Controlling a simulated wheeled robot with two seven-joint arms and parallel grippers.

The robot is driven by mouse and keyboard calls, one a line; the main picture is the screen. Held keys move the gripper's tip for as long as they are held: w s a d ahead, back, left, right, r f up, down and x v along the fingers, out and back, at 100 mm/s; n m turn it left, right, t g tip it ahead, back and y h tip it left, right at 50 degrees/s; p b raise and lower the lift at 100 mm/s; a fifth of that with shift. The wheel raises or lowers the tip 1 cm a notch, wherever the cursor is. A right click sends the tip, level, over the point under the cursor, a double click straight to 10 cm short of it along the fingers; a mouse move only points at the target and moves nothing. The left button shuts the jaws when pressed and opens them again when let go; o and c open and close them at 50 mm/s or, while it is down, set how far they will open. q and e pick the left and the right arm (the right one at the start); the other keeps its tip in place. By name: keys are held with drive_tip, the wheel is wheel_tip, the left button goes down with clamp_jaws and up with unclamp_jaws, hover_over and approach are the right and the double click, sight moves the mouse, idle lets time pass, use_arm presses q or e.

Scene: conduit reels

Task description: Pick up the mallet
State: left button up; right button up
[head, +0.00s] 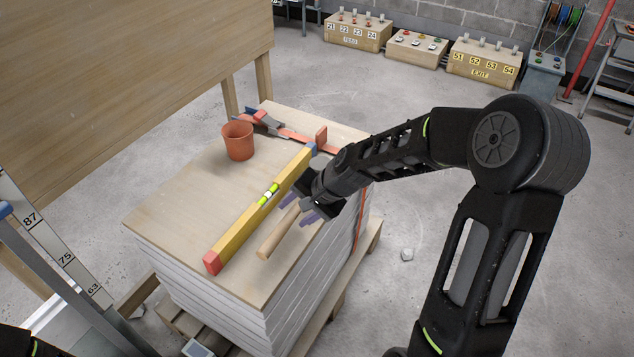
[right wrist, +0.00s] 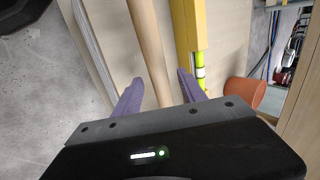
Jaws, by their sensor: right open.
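The mallet's pale wooden handle (head: 278,235) lies on the board-topped stack, beside the yellow level. Its upper end passes under my right gripper (head: 302,208), and the arm and gripper hide much of its head end. In the right wrist view the handle (right wrist: 146,45) runs down between the two purple fingers of my right gripper (right wrist: 158,90). A finger stands on each side of the handle, with gaps showing, so the gripper is open. Whether the fingers reach down to the handle's height is hard to tell. My left gripper is out of view.
The yellow level (head: 236,229) with red end lies close along the handle. A terracotta pot (head: 238,141) and a red-and-grey clamp (head: 262,122) sit farther back on the stack's top (head: 165,215). A large wooden panel (head: 120,60) stands at left.

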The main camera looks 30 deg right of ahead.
drive_tip(key=shift+x, duration=0.95)
clamp_jaws()
drive_tip(key=shift+r, duration=0.1)
idle(0.4)
